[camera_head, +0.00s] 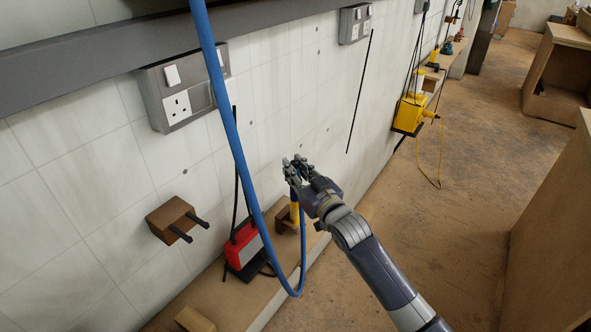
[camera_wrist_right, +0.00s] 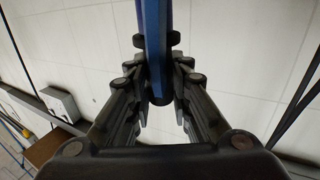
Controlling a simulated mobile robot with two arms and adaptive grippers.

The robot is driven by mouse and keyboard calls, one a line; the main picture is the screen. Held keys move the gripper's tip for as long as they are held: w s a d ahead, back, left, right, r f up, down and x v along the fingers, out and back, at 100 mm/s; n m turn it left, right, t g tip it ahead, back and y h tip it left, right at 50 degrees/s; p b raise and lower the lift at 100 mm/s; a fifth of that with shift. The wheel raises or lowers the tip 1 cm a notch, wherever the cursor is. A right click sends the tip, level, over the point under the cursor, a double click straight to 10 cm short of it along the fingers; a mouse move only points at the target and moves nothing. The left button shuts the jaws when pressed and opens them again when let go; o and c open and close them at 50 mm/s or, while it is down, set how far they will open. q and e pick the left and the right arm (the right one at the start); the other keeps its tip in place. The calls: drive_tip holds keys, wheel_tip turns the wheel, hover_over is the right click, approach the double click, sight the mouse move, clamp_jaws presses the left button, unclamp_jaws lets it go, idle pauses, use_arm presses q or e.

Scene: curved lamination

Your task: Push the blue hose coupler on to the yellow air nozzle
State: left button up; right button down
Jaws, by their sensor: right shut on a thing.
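My right gripper (camera_head: 297,172) is near the wall in the head view, shut on the blue hose coupler. In the wrist view the blue piece (camera_wrist_right: 153,45) runs down between the two fingers (camera_wrist_right: 158,88), with a dark end there. The fingers hide most of the coupler in the head view. The blue hose (camera_head: 243,165) hangs from above, loops low and rises again below the gripper. The yellow nozzle (camera_head: 294,212) shows just under the gripper, by a brown block. I cannot tell whether coupler and nozzle touch. My left gripper is not in view.
A brown bracket with two black pegs (camera_head: 174,220) and a socket box (camera_head: 183,88) are on the wall at left. A red and black device (camera_head: 243,245) stands on the low ledge. A yellow box (camera_head: 409,113) hangs farther along.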

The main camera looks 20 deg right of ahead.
drive_tip(key=c, duration=1.4)
unclamp_jaws()
drive_tip(key=shift+f, duration=0.4)
drive_tip(key=shift+o, duration=0.2)
drive_tip(key=shift+s, duration=0.1)
